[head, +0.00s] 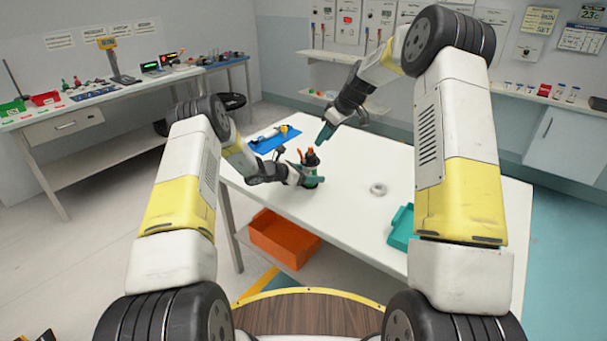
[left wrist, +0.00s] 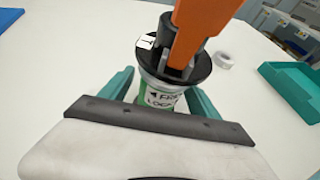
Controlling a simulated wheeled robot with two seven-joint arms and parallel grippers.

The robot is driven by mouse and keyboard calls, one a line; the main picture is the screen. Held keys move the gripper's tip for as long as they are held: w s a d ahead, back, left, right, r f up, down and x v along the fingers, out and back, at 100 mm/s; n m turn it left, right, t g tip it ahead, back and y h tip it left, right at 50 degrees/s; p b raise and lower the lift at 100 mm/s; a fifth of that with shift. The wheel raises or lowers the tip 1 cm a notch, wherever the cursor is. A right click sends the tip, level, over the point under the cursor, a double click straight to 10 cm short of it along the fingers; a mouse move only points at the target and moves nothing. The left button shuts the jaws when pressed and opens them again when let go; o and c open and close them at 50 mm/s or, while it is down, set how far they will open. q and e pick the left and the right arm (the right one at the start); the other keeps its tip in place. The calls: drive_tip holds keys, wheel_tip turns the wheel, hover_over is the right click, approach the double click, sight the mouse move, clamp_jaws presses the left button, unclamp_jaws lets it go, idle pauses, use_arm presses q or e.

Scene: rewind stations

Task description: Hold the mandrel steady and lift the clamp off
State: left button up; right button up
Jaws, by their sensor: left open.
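The mandrel (head: 311,180) stands on the white table, with a dark top and a green-and-white labelled body. In the left wrist view the mandrel (left wrist: 160,96) shows a black flange above a label partly reading "FREE" and "LOCK". The orange clamp (left wrist: 197,30) sits at its top and runs out of the picture; it looks small in the head view (head: 311,151). My left gripper (head: 303,178) is open, its teal fingers on either side of the mandrel's body; contact cannot be told. My right gripper (head: 325,131) is above and behind the mandrel, apart from the clamp; its opening is unclear.
A grey ring (head: 378,189) lies on the table right of the mandrel. A teal tray (head: 401,232) stands at the front right. A blue mat (head: 268,146) with a small tool lies at the back left. An orange bin (head: 283,238) is below the table. The table's right side is mostly clear.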

use_arm(q)
drive_tip(key=shift+x, duration=1.35)
